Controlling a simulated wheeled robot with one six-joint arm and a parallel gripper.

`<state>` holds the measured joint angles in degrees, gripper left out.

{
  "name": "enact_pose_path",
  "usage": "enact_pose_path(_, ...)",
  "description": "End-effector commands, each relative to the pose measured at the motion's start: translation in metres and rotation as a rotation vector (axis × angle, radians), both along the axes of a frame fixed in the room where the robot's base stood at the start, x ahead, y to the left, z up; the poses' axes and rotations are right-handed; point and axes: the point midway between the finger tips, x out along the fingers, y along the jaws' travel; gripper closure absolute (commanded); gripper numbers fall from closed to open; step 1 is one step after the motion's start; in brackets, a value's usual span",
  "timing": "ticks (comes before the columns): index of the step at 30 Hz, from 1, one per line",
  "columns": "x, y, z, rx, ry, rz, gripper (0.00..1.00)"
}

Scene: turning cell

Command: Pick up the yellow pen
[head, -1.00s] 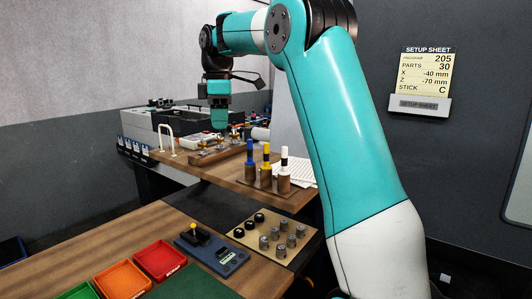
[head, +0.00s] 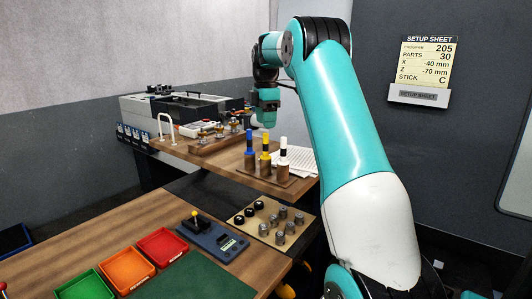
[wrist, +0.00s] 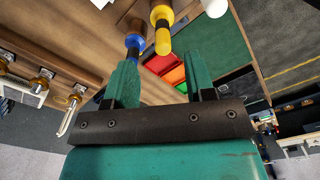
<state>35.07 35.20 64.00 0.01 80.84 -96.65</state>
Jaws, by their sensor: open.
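The yellow pen (head: 266,152) stands upright in a brown holder on the far wooden table, between a blue pen (head: 249,150) and a white pen (head: 283,152). My gripper (head: 266,121) points down and appears just above the yellow pen in the head view; its exact distance is hard to judge. In the wrist view my gripper's two green fingers (wrist: 162,76) are apart with nothing between them. There the yellow pen (wrist: 162,27) lies beyond the fingertips, in line with the gap. The blue pen (wrist: 133,38) is close to the left finger.
White papers (head: 296,162) lie behind the pens. A wooden rack of metal parts (head: 213,139) and a white handle (head: 166,129) are left of them. Nearer are a parts board (head: 274,237), a blue device (head: 215,240) and coloured trays (head: 122,270).

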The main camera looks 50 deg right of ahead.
Motion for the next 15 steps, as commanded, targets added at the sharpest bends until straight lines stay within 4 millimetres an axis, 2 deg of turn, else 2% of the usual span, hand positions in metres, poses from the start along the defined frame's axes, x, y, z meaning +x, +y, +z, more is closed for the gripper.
enact_pose_path(8, 0.0, 0.001, -0.021, 0.001, 0.002, 0.0, 0.5)
enact_pose_path(15, -0.002, 0.004, -0.056, 0.001, 0.003, 0.0, 0.5)
